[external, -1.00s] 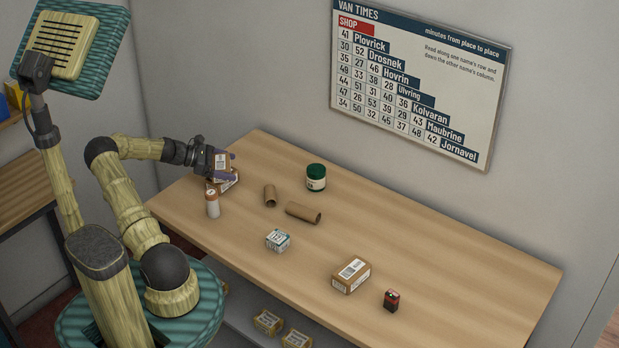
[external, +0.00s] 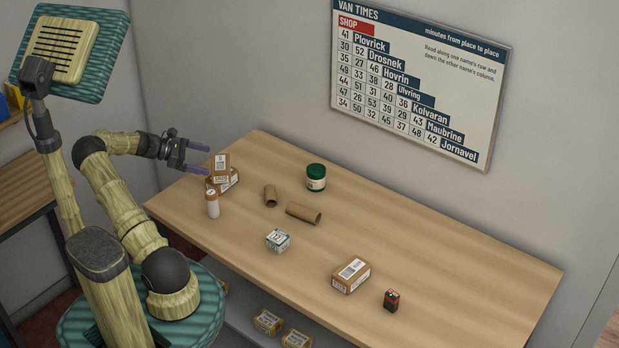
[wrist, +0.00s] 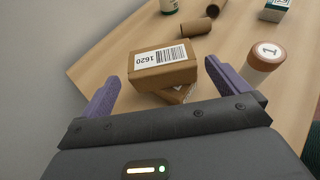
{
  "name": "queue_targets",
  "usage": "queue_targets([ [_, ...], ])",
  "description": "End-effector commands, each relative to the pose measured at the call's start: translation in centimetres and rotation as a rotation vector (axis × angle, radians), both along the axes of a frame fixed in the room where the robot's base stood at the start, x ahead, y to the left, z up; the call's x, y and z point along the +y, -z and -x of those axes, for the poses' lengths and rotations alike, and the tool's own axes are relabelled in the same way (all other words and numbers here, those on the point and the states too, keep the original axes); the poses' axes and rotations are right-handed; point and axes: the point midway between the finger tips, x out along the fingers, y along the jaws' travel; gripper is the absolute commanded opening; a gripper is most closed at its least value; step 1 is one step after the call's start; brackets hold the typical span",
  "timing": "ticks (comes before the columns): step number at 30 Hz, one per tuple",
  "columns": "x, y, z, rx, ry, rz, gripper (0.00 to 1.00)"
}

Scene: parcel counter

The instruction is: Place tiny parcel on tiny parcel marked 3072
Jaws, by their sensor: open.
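A small brown parcel (external: 221,161) rests on top of another small brown parcel (external: 229,184) at the left end of the counter. In the wrist view the upper parcel (wrist: 162,67) shows a white label reading 1620. It sits turned at an angle on the lower parcel (wrist: 181,94), which is mostly hidden; its number cannot be read. My gripper (external: 197,159) is open and empty, just left of the stack and apart from it. In the wrist view my gripper's purple fingers (wrist: 161,86) are spread to either side, short of the parcels.
A white bottle with an orange-brown cap (external: 212,204) stands close in front of the stack. Cardboard tubes (external: 304,213), a green-lidded jar (external: 316,178), a small white box (external: 278,240), a larger parcel (external: 351,276) and a dark battery-like block (external: 391,300) stand farther right. The right counter end is clear.

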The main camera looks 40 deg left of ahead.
Motion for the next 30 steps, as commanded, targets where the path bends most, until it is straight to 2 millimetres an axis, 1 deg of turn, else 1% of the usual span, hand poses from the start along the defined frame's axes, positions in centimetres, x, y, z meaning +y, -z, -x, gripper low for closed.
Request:
queue_targets([
  [1,0.7,-0.2,0.6,0.001,-0.003,-0.002,1.00],
  [3,1.4,-0.6,1.3,0.001,-0.002,-0.001,1.00],
  [8,2.2,-1.3,2.2,0.001,0.000,0.001,1.00],
  [25,2.2,-1.3,2.2,0.001,0.001,0.001,1.00],
  [28,2.2,-1.9,2.2,0.001,0.000,-0.001,1.00],
  [30,2.3,-2.9,2.2,0.001,0.000,-0.004,1.00],
])
